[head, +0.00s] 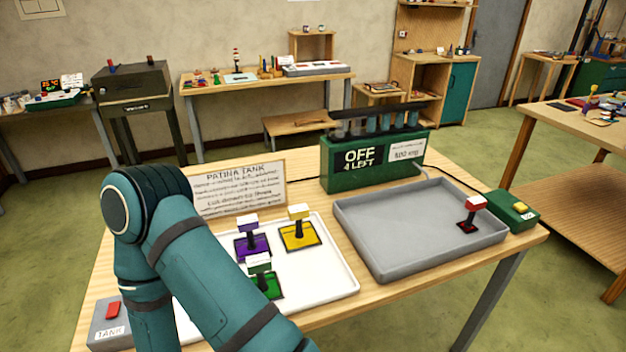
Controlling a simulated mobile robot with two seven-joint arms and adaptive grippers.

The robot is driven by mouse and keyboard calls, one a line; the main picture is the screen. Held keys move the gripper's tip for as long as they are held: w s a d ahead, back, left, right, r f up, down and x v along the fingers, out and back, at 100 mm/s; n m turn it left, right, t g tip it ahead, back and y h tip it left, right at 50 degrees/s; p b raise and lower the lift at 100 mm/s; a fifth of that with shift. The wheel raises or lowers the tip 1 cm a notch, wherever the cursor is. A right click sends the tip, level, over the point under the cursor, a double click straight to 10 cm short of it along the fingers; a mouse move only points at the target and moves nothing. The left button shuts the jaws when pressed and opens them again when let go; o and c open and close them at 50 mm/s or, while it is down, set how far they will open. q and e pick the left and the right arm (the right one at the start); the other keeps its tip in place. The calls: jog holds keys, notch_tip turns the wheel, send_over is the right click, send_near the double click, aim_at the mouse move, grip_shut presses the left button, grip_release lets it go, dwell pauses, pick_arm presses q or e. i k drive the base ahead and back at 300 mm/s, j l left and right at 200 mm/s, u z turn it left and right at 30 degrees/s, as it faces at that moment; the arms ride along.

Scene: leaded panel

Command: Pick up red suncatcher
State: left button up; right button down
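The red suncatcher (467,227) is a small dark-red panel with an upright dark stem and a red-and-white block on top. It sits at the right end of the grey tray (395,272), near the tray's right wall. A purple suncatcher (252,249), a yellow suncatcher (301,238) and a green suncatcher (266,287) stand on the white tray (335,275). One of my arms bends across the left front and partly covers the white tray. Neither gripper shows in the head view.
A green box (340,185) reading "OFF 4 LEFT" stands behind the trays. A small green box with a yellow button (525,208) is right of the grey tray. A "PATINA TANK" sign (240,187) and a grey "TANK" box (108,325) are at left. The grey tray is otherwise empty.

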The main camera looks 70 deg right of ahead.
aim_at(473, 205)
jog(key=z, duration=3.35)
jog(key=i+l+z, duration=0.1)
jog(key=i+l, duration=0.1)
